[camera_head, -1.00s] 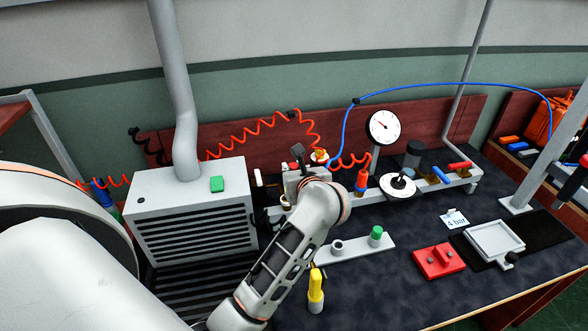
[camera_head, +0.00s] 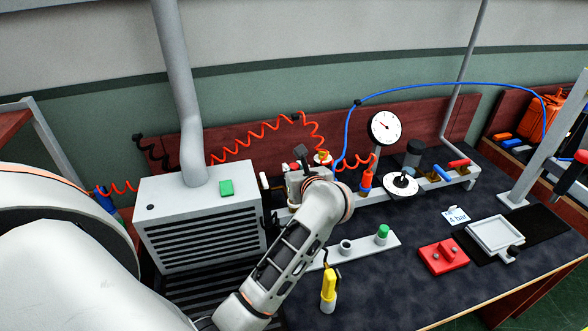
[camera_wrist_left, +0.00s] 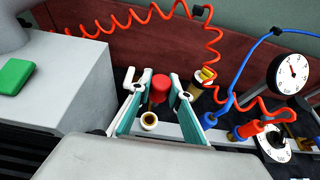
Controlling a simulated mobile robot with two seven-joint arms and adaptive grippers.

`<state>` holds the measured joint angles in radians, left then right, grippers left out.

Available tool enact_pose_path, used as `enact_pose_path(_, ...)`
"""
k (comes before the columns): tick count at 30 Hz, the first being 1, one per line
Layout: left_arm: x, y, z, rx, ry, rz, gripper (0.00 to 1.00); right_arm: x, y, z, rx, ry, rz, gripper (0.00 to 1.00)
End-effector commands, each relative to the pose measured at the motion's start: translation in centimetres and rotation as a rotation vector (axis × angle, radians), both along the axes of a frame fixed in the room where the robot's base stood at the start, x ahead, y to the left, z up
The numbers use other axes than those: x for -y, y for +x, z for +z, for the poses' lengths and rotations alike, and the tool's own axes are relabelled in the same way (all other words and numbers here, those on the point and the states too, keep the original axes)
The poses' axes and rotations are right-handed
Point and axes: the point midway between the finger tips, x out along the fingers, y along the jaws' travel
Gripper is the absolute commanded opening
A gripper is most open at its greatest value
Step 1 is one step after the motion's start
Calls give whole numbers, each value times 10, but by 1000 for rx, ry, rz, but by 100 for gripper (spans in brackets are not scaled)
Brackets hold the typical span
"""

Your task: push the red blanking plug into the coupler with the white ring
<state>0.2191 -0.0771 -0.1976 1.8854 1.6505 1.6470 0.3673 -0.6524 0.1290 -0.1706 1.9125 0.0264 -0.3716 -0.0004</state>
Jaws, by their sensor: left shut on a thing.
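The red blanking plug (camera_wrist_left: 160,84) shows between the fingers of my left gripper (camera_wrist_left: 153,82) in the wrist view, with its red head up. The gripper is shut on it. In the head view my left gripper (camera_head: 302,160) is over the left end of the coupler rail, partly hidden by its own wrist. A coupler with a white ring and an open, brownish mouth (camera_wrist_left: 149,120) is just below the plug in the wrist view. The plug looks apart from its mouth; its lower end is partly hidden. My right gripper is not in view.
The pale rail (camera_head: 430,184) carries more couplers, one with a yellow fitting (camera_wrist_left: 208,74). A red coiled hose (camera_wrist_left: 210,45) hangs close to my fingers. A grey vented box (camera_head: 200,215) stands left, and a pressure gauge (camera_head: 384,127) stands right.

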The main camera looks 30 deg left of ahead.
Motion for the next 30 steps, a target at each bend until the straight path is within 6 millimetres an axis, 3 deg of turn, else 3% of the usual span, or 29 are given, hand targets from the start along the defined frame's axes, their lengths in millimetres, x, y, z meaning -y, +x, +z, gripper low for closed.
enact_pose_path(7, 0, 0, -10, 1, 1, 0, 0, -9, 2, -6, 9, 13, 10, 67)
enact_pose_path(17, 0, 0, -40, 0, 0, 0, 0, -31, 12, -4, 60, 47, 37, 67)
enact_pose_path(24, 0, 0, -57, 0, 0, 0, 0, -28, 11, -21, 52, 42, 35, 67)
enact_pose_path(30, 0, 0, -58, 0, 0, 0, 0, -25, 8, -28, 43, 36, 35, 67)
